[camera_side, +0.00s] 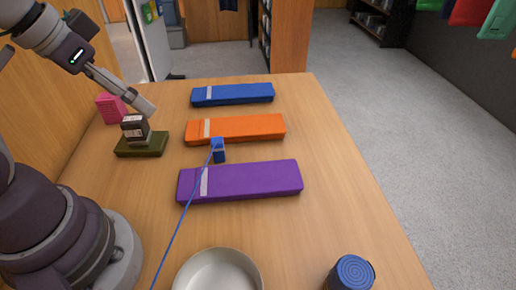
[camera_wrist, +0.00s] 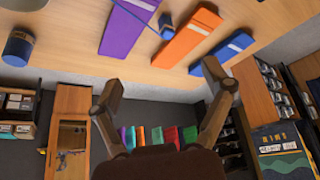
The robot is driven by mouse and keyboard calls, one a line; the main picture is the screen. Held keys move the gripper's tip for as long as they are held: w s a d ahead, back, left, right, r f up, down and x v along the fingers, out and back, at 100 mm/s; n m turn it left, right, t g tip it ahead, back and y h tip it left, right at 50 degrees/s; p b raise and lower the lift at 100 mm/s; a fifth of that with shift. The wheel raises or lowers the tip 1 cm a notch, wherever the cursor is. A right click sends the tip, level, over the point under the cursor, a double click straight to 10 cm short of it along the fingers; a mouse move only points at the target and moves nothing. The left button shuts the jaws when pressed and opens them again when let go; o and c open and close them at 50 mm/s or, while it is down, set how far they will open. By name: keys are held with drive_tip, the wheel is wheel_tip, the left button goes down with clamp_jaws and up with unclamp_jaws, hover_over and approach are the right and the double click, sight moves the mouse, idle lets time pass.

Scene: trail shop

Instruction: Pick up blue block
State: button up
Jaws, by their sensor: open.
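A small blue block (camera_side: 219,151) sits on the wooden table between the orange and purple flat cases, close to the purple case's back edge. A thin blue cord runs from its top toward the table's near edge. In the wrist view, the block (camera_wrist: 166,23) is small near the top, beside the orange case. My gripper (camera_wrist: 162,75) is open and empty in the wrist view, its two fingers spread wide and apart from the block.
Purple (camera_side: 255,180), orange (camera_side: 250,129) and blue (camera_side: 236,94) cases lie in a row. A bowl (camera_side: 218,272) and blue coil (camera_side: 351,273) are in front. The table's right side (camera_side: 345,190) is clear.

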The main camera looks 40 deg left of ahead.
drive_tip(key=shift+c, duration=1.4)
drive_tip(key=n+g, duration=0.6)
drive_tip(key=n, duration=0.4)
hover_over(217, 140)
drive_tip(key=f, duration=1)
drive_tip(key=shift+w+d+f, duration=0.15)
drive_tip(key=shift+d+f, duration=0.15)
drive_tip(key=shift+f, duration=0.05)
drive_tip(key=f, duration=1)
drive_tip(key=shift+a, duration=0.3)
drive_tip(key=shift+c, duration=0.2)
